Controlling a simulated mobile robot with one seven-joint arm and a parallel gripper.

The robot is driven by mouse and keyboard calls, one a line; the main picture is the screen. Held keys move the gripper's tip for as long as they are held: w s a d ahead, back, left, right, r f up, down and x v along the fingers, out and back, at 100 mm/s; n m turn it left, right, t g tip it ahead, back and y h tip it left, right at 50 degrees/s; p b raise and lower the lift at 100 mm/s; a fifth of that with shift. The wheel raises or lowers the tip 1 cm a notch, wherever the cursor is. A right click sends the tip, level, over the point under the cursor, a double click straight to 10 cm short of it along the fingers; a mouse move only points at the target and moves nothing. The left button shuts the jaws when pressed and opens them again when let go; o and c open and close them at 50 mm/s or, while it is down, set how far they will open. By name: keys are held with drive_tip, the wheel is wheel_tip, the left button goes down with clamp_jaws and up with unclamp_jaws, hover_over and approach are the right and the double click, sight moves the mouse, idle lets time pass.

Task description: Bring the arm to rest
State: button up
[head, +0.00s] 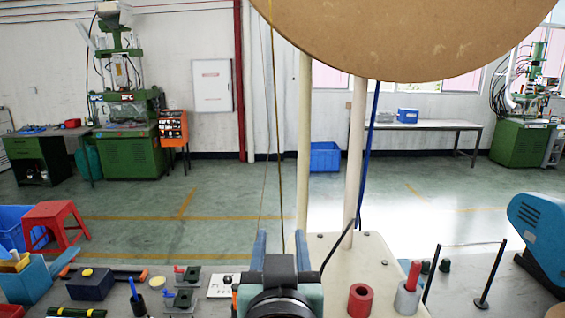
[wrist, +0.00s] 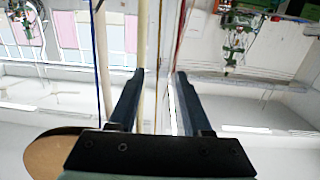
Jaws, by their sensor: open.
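My gripper (head: 260,244) shows at the bottom middle of the head view, raised in front of the workbench (head: 398,262), with its two blue-grey fingers pointing up and away. In the wrist view my gripper (wrist: 160,73) has its two dark fingers apart with nothing between them. Beyond the fingers the wrist view shows an upside-down view of the room, with posts and a wall. No object is in contact with the fingertips.
A large brown disc (head: 420,35) hangs over the bench on pale posts (head: 303,150). Thin cords run down close to my gripper. Red (head: 360,300) and grey spools, a blue machine (head: 540,235) and a wire stand are at right; hand tools and small fixtures at left.

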drive_tip(key=s+r+t, duration=0.5)
drive_tip(key=s+r, duration=0.1)
drive_tip(key=r, duration=0.6)
drive_tip(key=s+r+t+b, duration=0.1)
drive_tip(key=s+r+t, duration=0.4)
drive_tip(key=r, duration=0.7)
drive_tip(key=shift+s, duration=1.05)
